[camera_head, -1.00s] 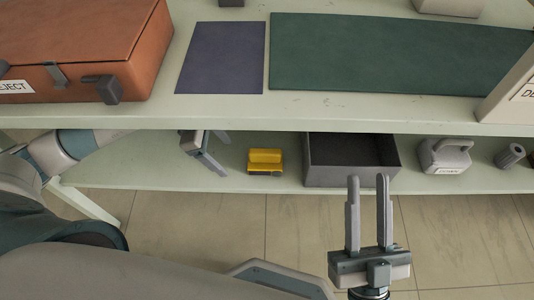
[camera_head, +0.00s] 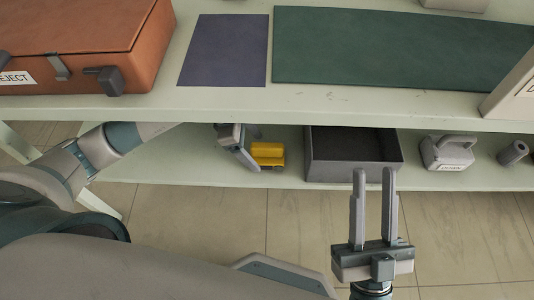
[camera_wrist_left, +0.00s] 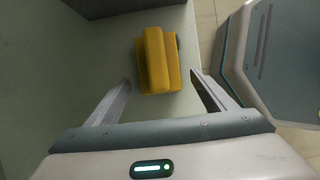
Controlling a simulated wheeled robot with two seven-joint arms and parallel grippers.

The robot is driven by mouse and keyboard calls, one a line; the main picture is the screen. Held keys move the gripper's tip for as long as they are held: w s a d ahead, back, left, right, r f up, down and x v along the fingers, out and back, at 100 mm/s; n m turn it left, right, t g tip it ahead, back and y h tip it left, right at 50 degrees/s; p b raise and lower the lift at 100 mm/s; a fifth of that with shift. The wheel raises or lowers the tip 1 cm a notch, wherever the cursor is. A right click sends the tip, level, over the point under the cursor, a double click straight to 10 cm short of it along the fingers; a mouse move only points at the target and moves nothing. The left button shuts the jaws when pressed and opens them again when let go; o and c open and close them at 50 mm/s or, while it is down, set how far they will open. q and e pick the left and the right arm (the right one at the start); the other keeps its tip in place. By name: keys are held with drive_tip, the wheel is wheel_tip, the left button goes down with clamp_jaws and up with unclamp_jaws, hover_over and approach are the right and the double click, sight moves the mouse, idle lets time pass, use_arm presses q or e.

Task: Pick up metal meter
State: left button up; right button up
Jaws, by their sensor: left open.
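A yellow blocky object (camera_head: 268,154) with a stepped top lies on the lower shelf; it is the only meter-like thing near my left gripper, though the frames do not confirm what it is. In the left wrist view the yellow object (camera_wrist_left: 155,60) sits just beyond and between the fingertips, not clasped. My left gripper (camera_head: 246,160) is open, at the left side of the yellow object in the head view; its fingers (camera_wrist_left: 161,82) show spread in the wrist view. My right gripper (camera_head: 375,172) is open and empty, in front of the shelf, below the dark bin in the picture.
On the lower shelf stand a dark grey open bin (camera_head: 330,172), a grey handled object (camera_head: 447,154) with a label, and a grey cylinder (camera_head: 513,153). Above, the tabletop (camera_head: 300,103) overhangs, with an orange case (camera_head: 80,40), a purple mat (camera_head: 222,50) and a green mat (camera_head: 400,48).

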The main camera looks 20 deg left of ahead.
sight(271, 153)
use_arm(q)
drive_tip(key=shift+d, duration=0.2)
drive_tip(key=shift+w+d, duration=0.2)
drive_tip(key=shift+d, duration=0.3)
drive_tip(key=shift+w+d, duration=0.15)
drive_tip(key=shift+d, duration=0.4)
drive_tip(key=shift+w+d, duration=0.15)
drive_tip(key=shift+d, duration=0.35)
drive_tip(key=shift+b+x, duration=0.35)
drive_tip(key=shift+x, duration=0.7)
drive_tip(key=shift+d+f, duration=0.1)
drive_tip(key=shift+f, duration=0.35)
use_arm(e)
drive_tip(key=shift+w+d+r+t, duration=0.15)
drive_tip(key=shift+d+r+t, duration=0.2)
drive_tip(key=shift+r, duration=0.2)
drive_tip(key=shift+w+d+r+t, duration=0.1)
drive_tip(key=shift+d+r+t, duration=0.15)
drive_tip(key=shift+r+t, duration=0.25)
drive_tip(key=shift+f, duration=0.1)
use_arm(q)
drive_tip(key=shift+c, duration=1.3)
drive_tip(key=c, duration=1)
use_arm(e)
drive_tip(key=shift+s+a+f, duration=0.1)
drive_tip(key=shift+s+f, duration=0.05)
drive_tip(key=shift+f, duration=0.05)
